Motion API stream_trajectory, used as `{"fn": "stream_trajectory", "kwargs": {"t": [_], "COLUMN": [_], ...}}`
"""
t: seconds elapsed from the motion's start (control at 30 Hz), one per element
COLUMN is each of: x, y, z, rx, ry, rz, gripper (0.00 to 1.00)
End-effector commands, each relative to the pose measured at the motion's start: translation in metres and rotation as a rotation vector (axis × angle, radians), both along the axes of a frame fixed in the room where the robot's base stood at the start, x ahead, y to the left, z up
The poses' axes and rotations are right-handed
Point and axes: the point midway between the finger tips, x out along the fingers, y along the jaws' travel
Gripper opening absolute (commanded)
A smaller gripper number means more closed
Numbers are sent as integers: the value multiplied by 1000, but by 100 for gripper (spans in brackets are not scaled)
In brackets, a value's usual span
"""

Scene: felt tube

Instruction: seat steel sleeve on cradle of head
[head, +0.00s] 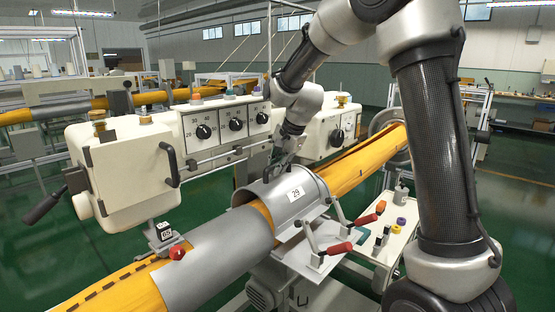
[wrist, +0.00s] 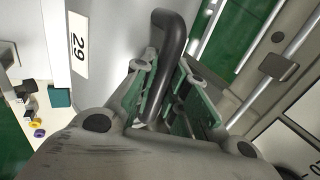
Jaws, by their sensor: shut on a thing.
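The steel sleeve (head: 275,190), a curved grey shell with a white "29" label, sits over the yellow felt tube (head: 360,165) in the middle of the head view. Its side with the label also shows in the wrist view (wrist: 84,18). My gripper (head: 290,152) is above the sleeve's back edge. In the wrist view, my gripper's green-padded fingers (wrist: 165,95) are shut on a dark bent handle (wrist: 172,35).
Two toggle clamps with red grips (head: 341,248) stand at the cradle's front. A second grey sleeve (head: 215,260) wraps the tube at lower left. A cream machine head (head: 130,165) with dials stands behind. A small tray (head: 400,225) of coloured parts is at right.

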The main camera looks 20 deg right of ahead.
Motion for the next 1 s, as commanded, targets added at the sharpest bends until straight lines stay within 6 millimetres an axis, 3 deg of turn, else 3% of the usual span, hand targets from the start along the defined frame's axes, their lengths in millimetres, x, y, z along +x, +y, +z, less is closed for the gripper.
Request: {"fn": "stream_trajectory", "kwargs": {"t": [0.5, 1.0], "x": [0, 0], "y": [0, 0], "z": [-36, -43], "rx": [-1, 0], "ry": [-2, -2], "rz": [0, 0], "gripper": [0, 0]}}
